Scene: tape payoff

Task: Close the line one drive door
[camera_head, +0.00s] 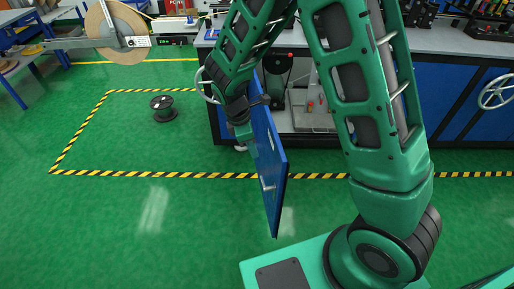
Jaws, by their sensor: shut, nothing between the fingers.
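The blue drive door (268,158) stands swung open from the blue cabinet, seen nearly edge-on in the head view. A small light handle shows on its face. Behind it, the cabinet opening (310,112) shows a grey interior with machinery. My green arm crosses in front of the cabinet and bends down at the door's upper left. My gripper (259,101) is shut and empty, close to the door's upper part. I cannot tell whether it touches the door. The door's hinge side is partly hidden by my arm.
A black spool (163,108) stands on the green floor inside a yellow-black striped line (120,174). A tape reel (117,30) hangs on an arm at upper left. A handwheel (496,92) sits on the cabinet at right.

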